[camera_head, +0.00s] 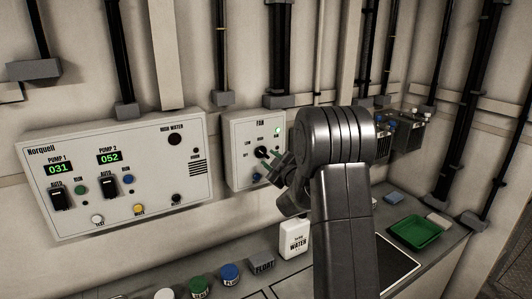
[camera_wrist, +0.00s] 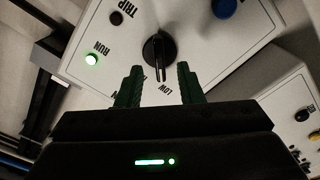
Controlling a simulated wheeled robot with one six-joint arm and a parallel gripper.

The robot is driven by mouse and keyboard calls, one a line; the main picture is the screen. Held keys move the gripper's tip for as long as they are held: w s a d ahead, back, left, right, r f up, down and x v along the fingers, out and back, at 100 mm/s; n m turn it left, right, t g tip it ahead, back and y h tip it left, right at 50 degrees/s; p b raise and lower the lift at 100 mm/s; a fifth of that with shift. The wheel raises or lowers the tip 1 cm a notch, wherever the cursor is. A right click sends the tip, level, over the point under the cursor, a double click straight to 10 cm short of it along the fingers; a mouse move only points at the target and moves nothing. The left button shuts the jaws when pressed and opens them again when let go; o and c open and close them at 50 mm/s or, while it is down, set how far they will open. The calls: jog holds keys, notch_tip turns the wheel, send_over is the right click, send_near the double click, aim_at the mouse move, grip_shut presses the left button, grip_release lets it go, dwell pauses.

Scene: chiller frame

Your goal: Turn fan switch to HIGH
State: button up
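The fan switch is a black rotary knob (camera_head: 262,152) on the white fan box (camera_head: 238,172). In the wrist view the knob (camera_wrist: 157,48) has a narrow handle whose near end points toward the LOW label. The HIGH label is not readable in the wrist view. My gripper (camera_wrist: 159,72) is open, with its two dark green fingers apart on either side of the knob's near end. I cannot tell whether either finger touches it. In the head view my gripper (camera_head: 266,167) is at the box front, just below the knob and partly hidden by my arm.
A green light (camera_wrist: 91,59) is lit beside the RUN label. A pump panel (camera_head: 115,215) stands left of the fan box. Below, the bench holds a white water bottle (camera_head: 294,238), several round caps and a green tray (camera_head: 415,232).

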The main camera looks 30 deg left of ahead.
aim_at(265, 155)
jog(key=shift+p+x, duration=0.35)
jog(key=shift+x, duration=1.6)
jog(key=shift+c, duration=0.4)
grip_shut()
jog(key=shift+m+b, duration=0.3)
jog(key=shift+m, duration=0.1)
jog(key=m+b, duration=0.1)
jog(key=m, duration=0.1)
jog(key=shift+f+m, duration=0.1)
jog(key=shift+m, duration=0.3)
jog(key=m, duration=0.5)
jog(key=shift+b, duration=0.4)
jog(key=shift+m, duration=0.4)
